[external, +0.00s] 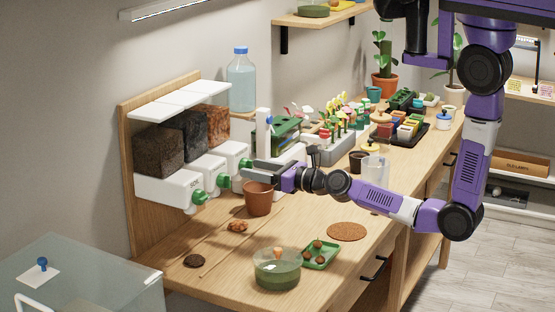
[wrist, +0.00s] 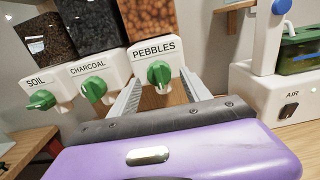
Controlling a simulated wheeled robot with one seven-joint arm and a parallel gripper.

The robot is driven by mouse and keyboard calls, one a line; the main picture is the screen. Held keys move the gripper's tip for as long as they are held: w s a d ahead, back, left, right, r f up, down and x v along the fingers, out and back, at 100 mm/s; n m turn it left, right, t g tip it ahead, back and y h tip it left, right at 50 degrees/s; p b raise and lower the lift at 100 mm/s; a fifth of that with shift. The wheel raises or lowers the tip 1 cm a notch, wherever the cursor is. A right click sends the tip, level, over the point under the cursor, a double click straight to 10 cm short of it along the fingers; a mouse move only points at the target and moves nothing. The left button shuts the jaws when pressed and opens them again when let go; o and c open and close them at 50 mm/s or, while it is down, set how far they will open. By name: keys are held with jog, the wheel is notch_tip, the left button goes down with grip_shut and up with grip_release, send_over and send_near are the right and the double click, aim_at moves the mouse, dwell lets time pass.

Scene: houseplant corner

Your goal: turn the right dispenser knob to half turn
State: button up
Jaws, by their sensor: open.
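Three dispensers labelled SOIL, CHARCOAL and PEBBLES stand in a row in the wrist view, each with a green knob. The right dispenser knob (wrist: 159,74), under the PEBBLES label, sits between the tips of my gripper (wrist: 161,82). My gripper is open, with one finger on each side of this knob. I cannot tell whether either finger touches it. The charcoal knob (wrist: 94,90) is left of my left finger, and the soil knob (wrist: 41,100) is farther left. In the external view my gripper (external: 246,170) is at the rightmost dispenser, above a terracotta pot (external: 258,200).
A white machine with an AIR switch (wrist: 288,111) stands to the right of the dispensers. A green-filled glass bowl (external: 277,270) and a green tray (external: 321,256) stand near the front of the bench. A clear pitcher (external: 375,170) stands behind my forearm.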

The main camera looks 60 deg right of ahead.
jog(key=s, duration=0.6)
jog(key=shift+s+b, duration=0.35)
jog(key=shift+s, duration=0.05)
jog(key=s+a+f+m+g+b, duration=0.1)
jog(key=s+m+b, duration=0.2)
jog(key=s+m, duration=1.5)
jog(key=s+a+f+m+g+b, duration=0.2)
jog(key=s+m+b, duration=0.1)
jog(key=s+m, duration=1.5)
jog(key=shift+s+a+f+b, duration=0.25)
jog(key=shift+s+b, duration=0.1)
jog(key=shift+s, duration=0.65)
jog(key=shift+w+r, duration=0.1)
